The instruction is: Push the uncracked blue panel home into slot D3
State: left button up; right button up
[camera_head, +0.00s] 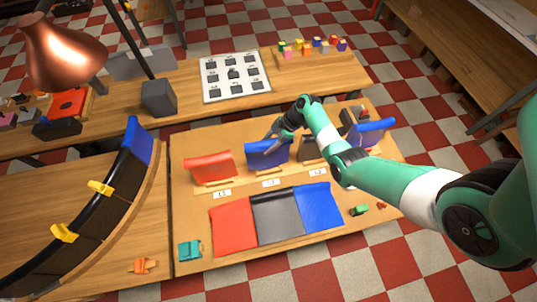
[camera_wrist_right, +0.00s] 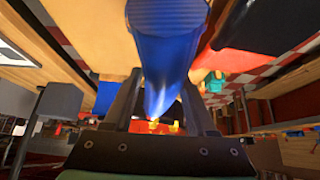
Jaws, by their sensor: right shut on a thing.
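My right gripper (camera_head: 276,133) is shut on the top edge of a blue panel (camera_head: 266,155), which stands upright in a stand in the middle row. In the right wrist view the same blue panel (camera_wrist_right: 167,45) runs between the two fingers (camera_wrist_right: 160,102). Another blue panel (camera_head: 374,132) stands at the right end of the row. A third blue panel (camera_head: 137,141) is at the far end of the curved dark duct (camera_head: 97,215) on the left. I cannot make out any crack or the label of slot D3. My left gripper is not in view.
A red panel (camera_head: 211,167) stands left of the held one, and a dark panel (camera_head: 312,148) stands right of it, partly behind my arm. Red (camera_head: 232,226), grey (camera_head: 277,217) and blue (camera_head: 319,207) areas lie in front. Yellow clips (camera_head: 64,233) sit on the duct. A copper lamp (camera_head: 62,50) overhangs the left.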

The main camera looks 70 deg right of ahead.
jog(key=shift+r, duration=1.45)
